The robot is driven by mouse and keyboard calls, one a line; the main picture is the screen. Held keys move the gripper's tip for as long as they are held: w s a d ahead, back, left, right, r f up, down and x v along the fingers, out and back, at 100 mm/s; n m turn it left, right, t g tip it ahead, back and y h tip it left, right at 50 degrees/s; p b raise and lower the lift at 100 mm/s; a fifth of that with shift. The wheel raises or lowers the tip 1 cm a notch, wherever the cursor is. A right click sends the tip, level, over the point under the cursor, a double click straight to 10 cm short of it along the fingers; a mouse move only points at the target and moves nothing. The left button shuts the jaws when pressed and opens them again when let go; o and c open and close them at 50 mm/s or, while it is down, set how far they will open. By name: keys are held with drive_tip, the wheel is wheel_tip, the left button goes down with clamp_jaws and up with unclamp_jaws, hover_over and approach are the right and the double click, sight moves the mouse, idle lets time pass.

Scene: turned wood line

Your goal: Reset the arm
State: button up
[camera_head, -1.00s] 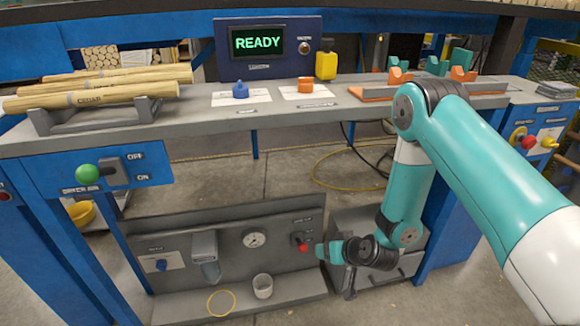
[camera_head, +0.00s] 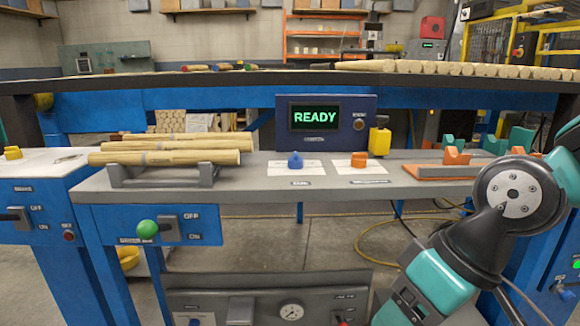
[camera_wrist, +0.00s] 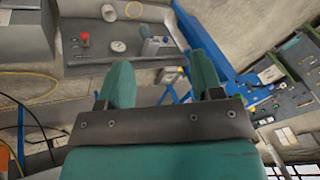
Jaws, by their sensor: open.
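My arm (camera_head: 455,255) is folded at the right side of the head view, with its large dark joint in front of the right end of the bench. My gripper (camera_wrist: 161,78) shows in the wrist view as two teal fingers standing apart with nothing between them. It is open and empty. In the head view its fingers cannot be made out.
The grey bench (camera_head: 250,178) carries wooden rods (camera_head: 165,158) in a cradle, a blue piece (camera_head: 295,160), an orange piece (camera_head: 358,159) and a yellow bottle (camera_head: 379,142). A display (camera_head: 315,117) reads READY. A lower panel (camera_wrist: 100,50) holds a gauge and red knob.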

drive_tip(key=s+d+r, duration=0.1)
drive_tip(key=s+r, duration=0.1)
drive_tip(key=s, duration=0.3)
wheel_tip(320, 180, up, 32)
drive_tip(key=p, duration=3.2)
drive_tip(key=shift+d+r+g+h+p, duration=0.25)
drive_tip(key=shift+g+h+p, duration=0.05)
drive_tip(key=shift+h, duration=0.1)
